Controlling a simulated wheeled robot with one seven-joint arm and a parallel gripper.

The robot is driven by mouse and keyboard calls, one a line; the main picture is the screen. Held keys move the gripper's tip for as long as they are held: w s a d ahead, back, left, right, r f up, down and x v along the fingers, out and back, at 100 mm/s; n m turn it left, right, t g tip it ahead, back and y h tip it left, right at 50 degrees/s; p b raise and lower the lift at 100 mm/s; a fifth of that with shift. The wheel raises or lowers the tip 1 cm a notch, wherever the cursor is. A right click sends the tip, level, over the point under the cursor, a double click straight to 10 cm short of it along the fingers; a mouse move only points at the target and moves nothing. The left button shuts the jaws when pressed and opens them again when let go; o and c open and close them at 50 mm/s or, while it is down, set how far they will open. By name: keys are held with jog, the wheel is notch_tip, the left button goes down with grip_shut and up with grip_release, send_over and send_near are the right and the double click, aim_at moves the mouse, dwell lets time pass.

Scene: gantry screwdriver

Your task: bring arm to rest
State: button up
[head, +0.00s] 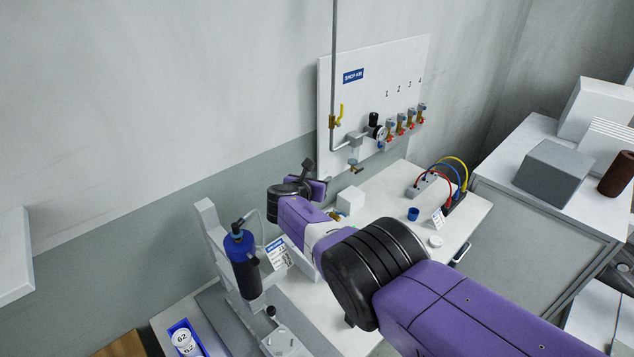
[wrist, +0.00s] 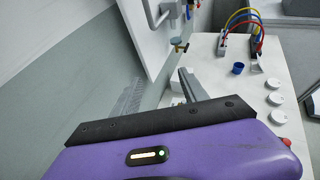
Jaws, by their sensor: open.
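My purple arm reaches from the lower right of the head view to the middle, above the bench. My gripper shows in the wrist view (wrist: 190,85), with grey fingers past its purple body. They are open, and I see nothing held between them. In the head view the fingers are mostly hidden by the wrist. The gantry screwdriver (head: 243,268), a black cylinder with a blue top, hangs upright on its grey stand (head: 213,222), left of my wrist and apart from it.
The shop air panel (head: 345,105) with valves is on the wall behind my wrist. A blue cup (head: 413,214), a white disc (head: 435,241) and coloured hoses (head: 452,172) are on the right of the bench (head: 475,206). A blue bin (head: 186,338) is at lower left.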

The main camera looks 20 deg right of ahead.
jog(key=w+a+r+m+t+y, duration=0.25)
jog(key=w+a+m+y, duration=0.2)
jog(key=a+m, duration=0.35)
jog(key=s+a+f+m+t+y+b, duration=0.1)
jog(key=s+a+f+m+y, duration=0.1)
jog(key=s+a+f+m, duration=0.3)
jog(key=s+a+f+t+y, duration=0.1)
jog(key=s+f, duration=0.1)
jog(key=s, duration=0.4)
jog(key=s+a+f+m+t+y+b, duration=0.1)
jog(key=s+a+f+m+t+y, duration=0.1)
jog(key=s+a+f+m, duration=0.3)
jog(key=s+d+r+m+b, duration=0.1)
jog(key=s+d+r+m, duration=0.1)
jog(key=s, duration=1.6)
jog(key=s+d+r+m+g+b, duration=0.1)
jog(key=s+d+r+m+b, duration=0.1)
jog(key=s, duration=1.6)
jog(key=s+d+r+m+b, duration=0.2)
jog(key=s+m, duration=0.3)
jog(key=s, duration=1.4)
jog(key=shift+d+r+g, duration=0.3)
jog(key=shift+d+g, duration=0.05)
jog(key=shift+d, duration=0.3)
